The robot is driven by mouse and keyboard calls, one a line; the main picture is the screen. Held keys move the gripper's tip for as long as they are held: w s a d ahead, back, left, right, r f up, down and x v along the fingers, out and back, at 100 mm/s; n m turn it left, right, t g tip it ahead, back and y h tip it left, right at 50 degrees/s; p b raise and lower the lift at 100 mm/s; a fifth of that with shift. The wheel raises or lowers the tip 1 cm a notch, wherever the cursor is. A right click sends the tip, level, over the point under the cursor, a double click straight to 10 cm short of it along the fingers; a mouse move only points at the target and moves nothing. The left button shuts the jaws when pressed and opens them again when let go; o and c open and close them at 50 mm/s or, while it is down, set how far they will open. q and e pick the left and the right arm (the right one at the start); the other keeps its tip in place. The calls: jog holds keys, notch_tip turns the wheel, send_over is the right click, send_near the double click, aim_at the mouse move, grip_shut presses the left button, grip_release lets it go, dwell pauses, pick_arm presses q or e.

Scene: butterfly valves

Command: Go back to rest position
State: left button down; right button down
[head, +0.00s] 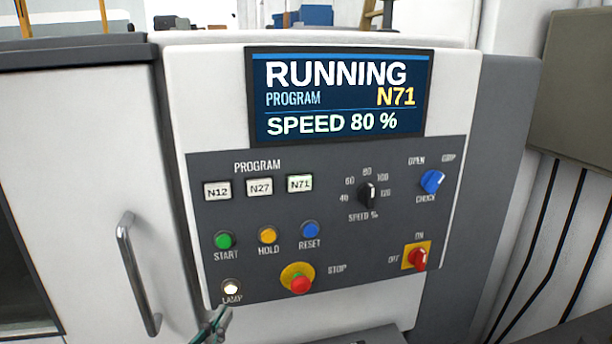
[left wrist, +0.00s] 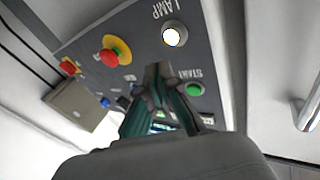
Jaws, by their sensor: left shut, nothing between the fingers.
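My left gripper (head: 213,326) is at the bottom edge of the head view, just below the lamp button (head: 231,288), which is lit white. In the left wrist view the gripper (left wrist: 158,72) is shut and empty, with its fingertips near the panel between the lamp button (left wrist: 175,36) and the green start button (left wrist: 194,90). I cannot tell whether the tips touch the panel. The control panel (head: 330,235) has a screen (head: 340,97) reading RUNNING, program N71, speed 80 %. The N71 button (head: 300,183) looks lit. My right gripper is not in view.
The panel carries a red stop button (head: 300,283), a red switch (head: 418,258), a blue chuck knob (head: 432,182) and a black speed knob (head: 367,195). A metal door handle (head: 137,275) stands out at the left. A grey box (head: 575,90) is at the right.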

pick_arm(q)
jog(key=s+a+f+n+g+y, duration=0.1)
jog(key=s+f+g+y, duration=0.1)
jog(key=s+f+g, duration=0.45)
jog(key=s+a+f+n+g+y, duration=0.1)
jog(key=s+a+f, duration=0.15)
jog(key=f, duration=0.65)
jog(key=s+f+g+y, duration=0.1)
jog(key=s+f+g, duration=0.65)
jog(key=s, duration=0.65)
notch_tip(320, 180, down, 26)
jog(key=s+g, duration=0.1)
jog(key=s+a+f, duration=0.1)
jog(key=s+f, duration=0.7)
jog(key=f, duration=0.1)
jog(key=s+a+f+g, duration=0.1)
jog(key=s+a+f, duration=0.1)
jog(key=s+f, duration=0.7)
jog(key=shift+s+a+y+b, duration=0.25)
jog(key=shift+a+y+b, duration=0.05)
jog(key=shift+b, duration=0.15)
